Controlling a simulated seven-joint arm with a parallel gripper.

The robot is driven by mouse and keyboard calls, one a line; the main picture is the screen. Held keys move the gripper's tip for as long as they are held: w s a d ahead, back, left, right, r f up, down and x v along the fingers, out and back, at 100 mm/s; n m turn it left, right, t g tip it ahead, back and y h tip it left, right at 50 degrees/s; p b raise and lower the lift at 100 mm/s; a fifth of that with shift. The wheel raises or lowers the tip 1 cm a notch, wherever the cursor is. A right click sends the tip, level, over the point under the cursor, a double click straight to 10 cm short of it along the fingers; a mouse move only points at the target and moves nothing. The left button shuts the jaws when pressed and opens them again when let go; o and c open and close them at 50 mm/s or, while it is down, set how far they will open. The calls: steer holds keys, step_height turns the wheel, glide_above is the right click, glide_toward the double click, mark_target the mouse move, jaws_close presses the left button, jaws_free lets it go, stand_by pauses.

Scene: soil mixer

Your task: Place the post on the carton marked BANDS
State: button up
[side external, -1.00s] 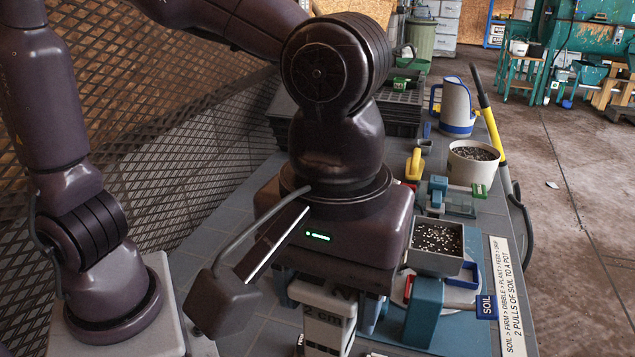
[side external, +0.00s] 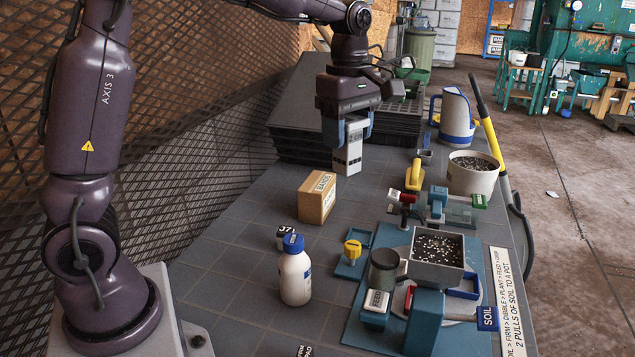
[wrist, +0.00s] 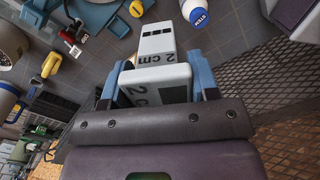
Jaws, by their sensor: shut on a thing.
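My gripper (side external: 346,128) has its blue fingers shut on a pale grey post (side external: 348,156), which hangs upright below it. In the wrist view, my gripper (wrist: 155,82) holds the post (wrist: 157,42) between both fingers, and "2 cm" marks show on it. The tan carton marked BANDS (side external: 315,203) stands on the grey table, nearer the camera and to the left of the post. The post appears apart from the carton, with its lower end near the height of the carton's top in the picture. I cannot clearly make out the carton in the wrist view.
Stacked black trays (side external: 300,118) lie behind. The soil mixer station (side external: 436,250) is at right. Bare table lies left of the carton.

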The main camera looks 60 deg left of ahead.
steer(key=s+a+n, duration=0.2)
steer(key=a+n, duration=0.1)
steer(key=a, duration=0.7)
steer(key=s+a+n, duration=0.2)
steer(key=a+n, duration=0.1)
steer(key=a, duration=0.7)
glide_above(314, 186)
step_height(314, 186, down, 16)
steer(key=shift+d+f, duration=0.1)
steer(key=shift+f, duration=1.15)
